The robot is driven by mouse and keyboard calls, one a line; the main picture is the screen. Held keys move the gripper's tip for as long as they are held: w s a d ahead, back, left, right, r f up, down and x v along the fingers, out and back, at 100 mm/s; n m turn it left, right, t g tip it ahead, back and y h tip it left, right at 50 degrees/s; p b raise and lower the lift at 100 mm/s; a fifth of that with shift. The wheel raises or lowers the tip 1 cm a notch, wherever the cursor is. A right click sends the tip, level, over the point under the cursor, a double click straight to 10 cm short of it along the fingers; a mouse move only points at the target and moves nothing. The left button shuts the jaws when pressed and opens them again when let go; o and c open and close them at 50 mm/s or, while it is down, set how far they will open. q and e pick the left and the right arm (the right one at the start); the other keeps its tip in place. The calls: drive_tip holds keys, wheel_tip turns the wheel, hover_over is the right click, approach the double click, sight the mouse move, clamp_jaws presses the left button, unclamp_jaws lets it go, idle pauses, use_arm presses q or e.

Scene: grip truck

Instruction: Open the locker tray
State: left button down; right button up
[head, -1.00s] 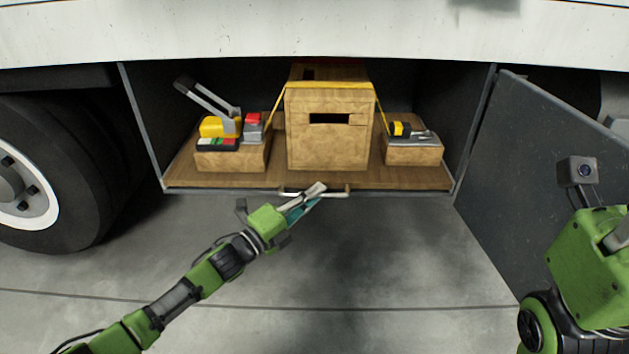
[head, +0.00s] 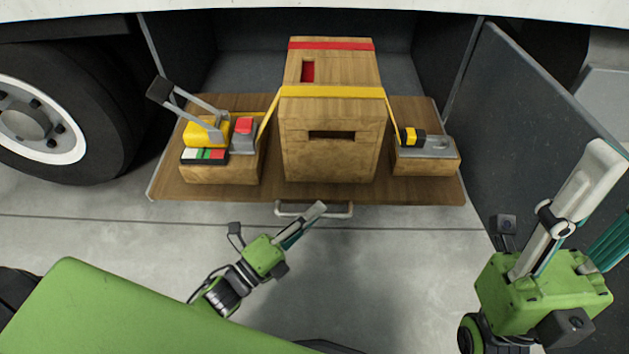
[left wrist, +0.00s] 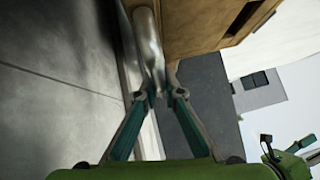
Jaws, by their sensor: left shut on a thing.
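The wooden locker tray (head: 370,193) is slid out of the locker under the truck body, with bare dark floor showing behind it. Its metal bar handle (head: 285,211) is at the front edge and also runs down the left wrist view (left wrist: 148,40). My left gripper (head: 317,212) is shut on the handle; in the left wrist view its fingers (left wrist: 163,92) meet at the bar. My right gripper (head: 602,200) is raised at the right, its fingers apart and empty; one finger is cut off by the picture edge.
A tall wooden box (head: 330,150) with a yellow strap stands on the tray between two low wooden blocks (head: 220,172) (head: 428,167) carrying tools. The dark locker door (head: 530,130) hangs open at the right. A truck wheel (head: 55,125) is at the left. Floor in front is clear.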

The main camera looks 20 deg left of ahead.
use_arm(q)
drive_tip(key=shift+s+d+p, duration=0.2)
drive_tip(key=shift+s+d, duration=0.05)
drive_tip(key=shift+s, duration=0.6)
drive_tip(key=shift+s+d+p, duration=0.15)
drive_tip(key=shift+s+d, duration=0.05)
drive_tip(key=shift+s, duration=0.6)
drive_tip(key=shift+s+d+p, duration=0.2)
drive_tip(key=shift+s+d, duration=0.05)
drive_tip(key=shift+s, duration=0.6)
drive_tip(key=c, duration=2.4)
unclamp_jaws()
drive_tip(key=v, duration=1.2)
drive_tip(key=shift+r, duration=0.1)
